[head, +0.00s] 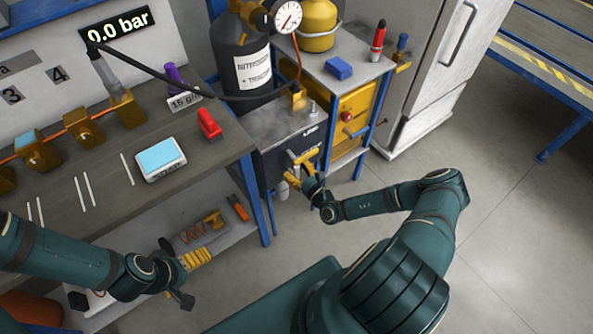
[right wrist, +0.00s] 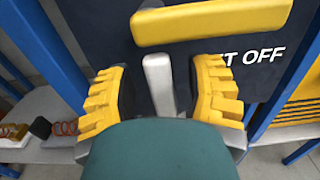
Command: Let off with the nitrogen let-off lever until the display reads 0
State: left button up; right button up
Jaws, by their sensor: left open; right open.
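The display (head: 117,25) reads 0.0 bar in the head view. The let-off panel (head: 288,140) is a dark box front below the nitrogen bottle (head: 242,65). The fingers are open, with gaps on both sides of the grey piece. My right gripper (head: 299,170) is at the panel in the head view. My left gripper (head: 190,268) is open, low beside the bench.
A round gauge (head: 287,16) sits by the bottle. Blue legs flank the panel. Free floor (head: 500,210) lies to the right.

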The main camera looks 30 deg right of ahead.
jog(key=shift+w, duration=0.15)
jog(key=shift+c, duration=0.4)
grip_shut()
jog(key=shift+d, duration=0.1)
